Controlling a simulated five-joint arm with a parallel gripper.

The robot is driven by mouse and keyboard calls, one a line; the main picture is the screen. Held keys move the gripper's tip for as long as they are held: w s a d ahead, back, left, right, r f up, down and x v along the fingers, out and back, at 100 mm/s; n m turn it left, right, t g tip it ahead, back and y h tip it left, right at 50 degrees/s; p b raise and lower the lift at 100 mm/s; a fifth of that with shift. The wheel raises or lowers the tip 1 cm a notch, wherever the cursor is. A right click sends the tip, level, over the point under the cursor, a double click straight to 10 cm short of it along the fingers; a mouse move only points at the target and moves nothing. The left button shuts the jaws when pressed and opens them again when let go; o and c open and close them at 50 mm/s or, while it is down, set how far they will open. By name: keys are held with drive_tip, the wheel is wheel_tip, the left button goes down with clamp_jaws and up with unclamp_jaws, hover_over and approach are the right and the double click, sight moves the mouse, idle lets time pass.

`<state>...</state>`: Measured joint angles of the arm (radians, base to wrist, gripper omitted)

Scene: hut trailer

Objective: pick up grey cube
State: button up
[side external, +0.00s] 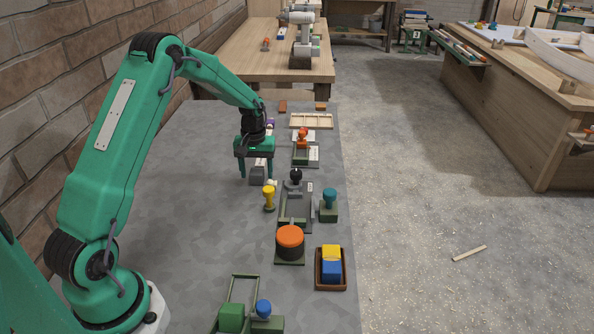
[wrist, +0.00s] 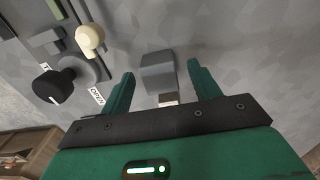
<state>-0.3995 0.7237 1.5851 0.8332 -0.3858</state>
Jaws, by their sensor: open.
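The grey cube (wrist: 157,72) shows in the wrist view between the two green fingers of my gripper (wrist: 159,80). In the side view the grey cube (side external: 257,177) sits on the grey table, below my gripper (side external: 256,171). The fingers are apart and point down, one on each side of the cube. Gaps show between the cube and both fingers in the wrist view. A small pale and brownish piece (wrist: 168,99) shows just by the cube, partly hidden by the gripper body. The exact fingertip height is hard to tell.
Nearer are an orange round button (side external: 290,237) and a brown tray (side external: 319,282) with yellow and blue blocks. The table left of the cube is clear.

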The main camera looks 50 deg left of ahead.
sight(258, 172)
drive_tip(key=shift+f, duration=0.35)
drive_tip(key=c, duration=1.1)
drive_tip(key=shift+o, duration=0.2)
drive_tip(key=shift+r, duration=0.15)
drive_tip(key=shift+r, duration=0.5)
drive_tip(key=r, duration=0.3)
drive_tip(key=shift+d+r, duration=0.15)
drive_tip(key=shift+d, duration=0.15)
drive_tip(key=s+d+r, duration=0.1)
drive_tip(key=d+r, duration=0.5)
drive_tip(key=d, duration=0.5)
drive_tip(key=shift+s+r, duration=0.2)
drive_tip(key=shift+s, duration=0.1)
